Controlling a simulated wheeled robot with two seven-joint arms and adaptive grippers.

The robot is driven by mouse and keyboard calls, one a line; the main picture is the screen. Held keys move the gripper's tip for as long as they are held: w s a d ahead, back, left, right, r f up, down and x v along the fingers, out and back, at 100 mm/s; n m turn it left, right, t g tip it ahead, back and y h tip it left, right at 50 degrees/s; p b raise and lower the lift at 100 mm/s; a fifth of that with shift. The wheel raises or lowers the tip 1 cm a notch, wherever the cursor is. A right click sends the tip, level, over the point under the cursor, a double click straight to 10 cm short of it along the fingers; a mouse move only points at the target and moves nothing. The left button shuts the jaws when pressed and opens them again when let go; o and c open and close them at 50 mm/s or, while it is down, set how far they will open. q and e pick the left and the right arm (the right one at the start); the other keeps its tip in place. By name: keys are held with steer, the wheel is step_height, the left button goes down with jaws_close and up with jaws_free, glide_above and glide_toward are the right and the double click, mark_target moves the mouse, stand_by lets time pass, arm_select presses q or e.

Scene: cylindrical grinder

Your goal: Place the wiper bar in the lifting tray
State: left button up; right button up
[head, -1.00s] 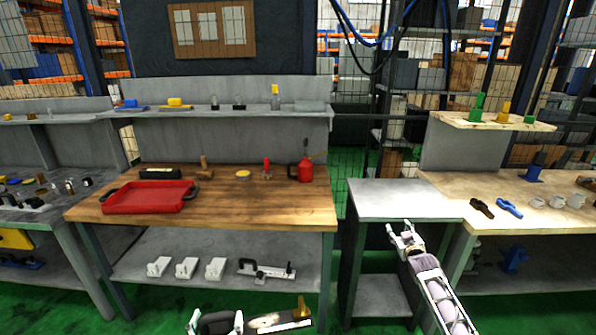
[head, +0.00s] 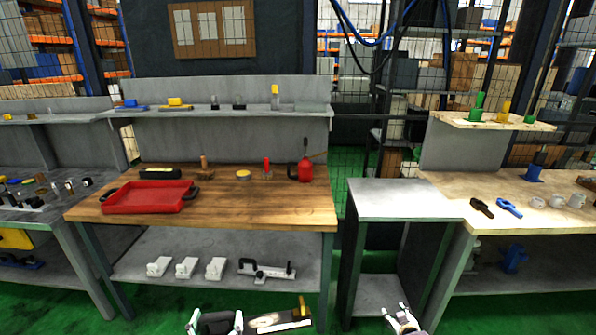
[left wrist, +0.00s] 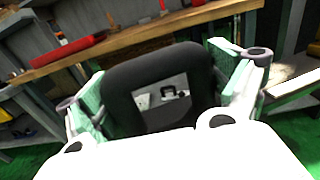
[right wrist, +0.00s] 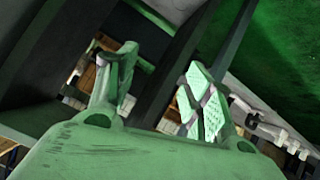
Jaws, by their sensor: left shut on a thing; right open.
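The wiper bar (head: 275,322) shows at the bottom edge of the head view, a black grip with a pale bar and a yellow end piece. My left gripper (head: 216,318) is shut on its black part, low in front of the wooden bench. In the left wrist view the rounded black part (left wrist: 125,85) sits between the fingers (left wrist: 165,80) and has an opening. The lifting tray (head: 150,197), red with black handles, lies empty on the bench's left half. My right gripper (head: 397,312) is open and empty, low before the grey stand; it also shows in the right wrist view (right wrist: 160,90).
The wooden bench (head: 250,208) also holds a dark bar (head: 160,173), a yellow disc (head: 243,175) and a red oil can (head: 305,170). Its front middle is clear. Below, a shelf (head: 200,245) holds white blocks. A bare grey stand (head: 400,200) is right.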

steer(key=s+a+f+g, duration=0.1)
steer(key=s+f+g, duration=0.2)
steer(key=s+f, duration=0.9)
steer(key=s+a+f+g, duration=0.1)
steer(key=s+f+g, duration=0.1)
steer(key=s+f, duration=1)
steer(key=s+a+f+g, duration=0.1)
steer(key=s+f+g, duration=0.1)
steer(key=s, duration=1.4)
steer(key=s+a+f+g, duration=0.2)
steer(key=s+f, duration=0.3)
steer(key=s, duration=1.1)
steer(key=shift+s+f+g, duration=0.2)
steer(key=shift+s+g, duration=0.15)
steer(key=shift+g, duration=0.05)
